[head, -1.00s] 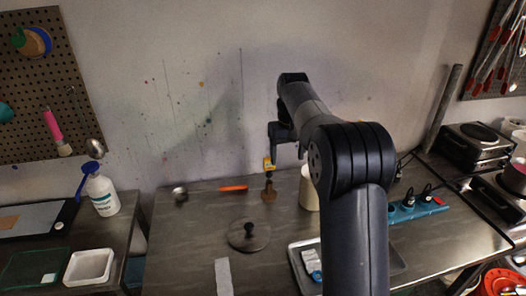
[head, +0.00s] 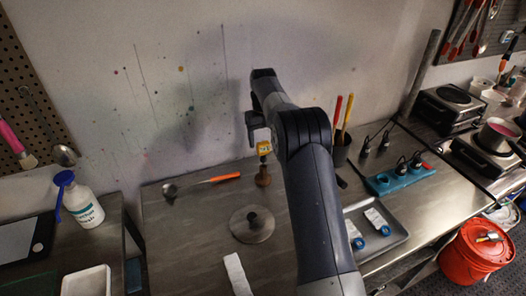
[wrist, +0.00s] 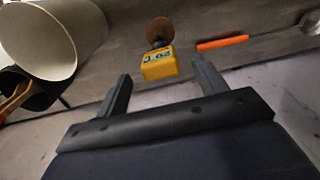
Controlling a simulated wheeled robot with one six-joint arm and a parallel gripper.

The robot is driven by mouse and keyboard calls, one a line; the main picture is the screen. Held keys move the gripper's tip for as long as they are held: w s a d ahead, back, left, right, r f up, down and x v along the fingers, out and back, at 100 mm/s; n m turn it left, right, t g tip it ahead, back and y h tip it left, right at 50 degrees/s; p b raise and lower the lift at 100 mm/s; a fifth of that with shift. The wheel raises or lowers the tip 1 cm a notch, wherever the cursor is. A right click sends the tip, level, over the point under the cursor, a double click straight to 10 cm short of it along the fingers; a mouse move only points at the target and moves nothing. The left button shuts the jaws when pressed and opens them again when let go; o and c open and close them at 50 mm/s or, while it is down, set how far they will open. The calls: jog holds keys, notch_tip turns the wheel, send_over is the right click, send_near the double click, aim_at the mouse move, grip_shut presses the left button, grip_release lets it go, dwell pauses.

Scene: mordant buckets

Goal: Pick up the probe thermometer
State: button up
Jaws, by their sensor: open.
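The probe thermometer (head: 264,148) has a yellow body and stands upright in a small brown wooden stand (head: 263,178) on the grey bench. In the wrist view, the thermometer (wrist: 160,65) shows a lit number display and lies between the two fingers, with the brown stand (wrist: 160,30) beyond it. My gripper (wrist: 160,70) is open, with a finger to each side of the yellow body and gaps on both sides. In the head view, my gripper (head: 258,132) is just above the thermometer, partly hidden by my arm.
An orange-handled ladle (head: 205,183) lies left of the stand. A round lid (head: 252,224) is in front. A cream container (wrist: 60,30) stands close by in the wrist view. A dark cup of tools (head: 341,153), power strip (head: 399,180) and tray (head: 395,228) are to the right.

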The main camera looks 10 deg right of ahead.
aim_at(263, 143)
notch_tip(263, 143, down, 5)
jog(key=shift+r, duration=0.15)
jog(key=c, duration=1.1)
